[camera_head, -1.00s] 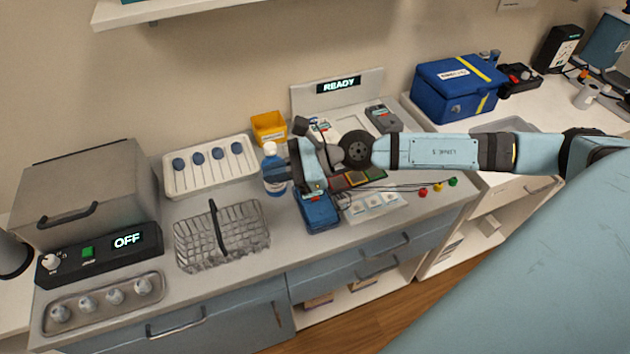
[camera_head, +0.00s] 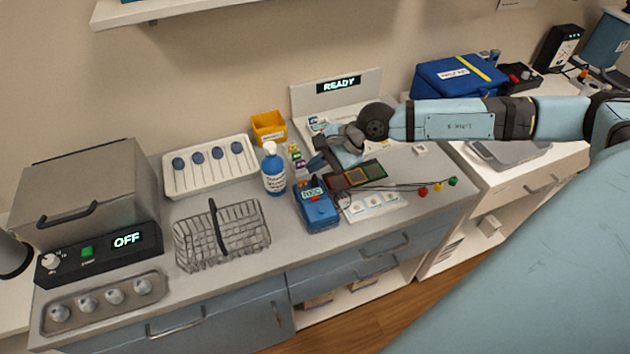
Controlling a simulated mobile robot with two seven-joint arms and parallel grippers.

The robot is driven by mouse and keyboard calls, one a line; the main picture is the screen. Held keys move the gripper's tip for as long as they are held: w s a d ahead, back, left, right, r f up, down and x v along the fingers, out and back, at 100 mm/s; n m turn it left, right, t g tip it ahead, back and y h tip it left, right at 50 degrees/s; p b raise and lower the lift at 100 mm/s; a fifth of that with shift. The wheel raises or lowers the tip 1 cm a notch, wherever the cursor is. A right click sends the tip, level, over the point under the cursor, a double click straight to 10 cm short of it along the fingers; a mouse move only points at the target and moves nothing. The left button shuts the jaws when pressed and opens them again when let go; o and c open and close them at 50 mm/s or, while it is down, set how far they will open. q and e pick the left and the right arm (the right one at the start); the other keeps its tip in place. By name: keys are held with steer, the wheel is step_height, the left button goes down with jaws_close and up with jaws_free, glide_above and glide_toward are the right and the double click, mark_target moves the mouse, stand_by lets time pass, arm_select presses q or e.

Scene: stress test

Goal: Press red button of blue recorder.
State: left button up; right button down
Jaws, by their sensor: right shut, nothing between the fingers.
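The blue recorder (camera_head: 318,212) lies on the grey counter, right of the white-and-blue bottle. Its small display (camera_head: 313,193) is lit with pale characters, which look like REC but are too small to read surely. I cannot clearly make out the red button at this size. My right gripper (camera_head: 318,162) is shut and empty. It hangs behind the recorder, above the counter, with a visible gap between them. My left gripper is not in view.
A blue bottle (camera_head: 274,170) stands left of the recorder, with a wire basket (camera_head: 222,236) farther left. Coloured tiles (camera_head: 356,174), a white card (camera_head: 374,206) and thin leads with coloured ends lie to the right. A yellow bin (camera_head: 268,128) and READY panel (camera_head: 338,86) stand behind.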

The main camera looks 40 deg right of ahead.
steer(key=b, duration=0.3)
glide_above(316, 199)
step_height(316, 199, down, 7)
steer(key=shift+f, duration=0.1)
steer(key=shift+f+b, duration=0.6)
steer(key=shift+b, duration=0.15)
stand_by(1.2)
steer(key=shift+f+b, duration=0.4)
steer(key=shift+b, duration=0.05)
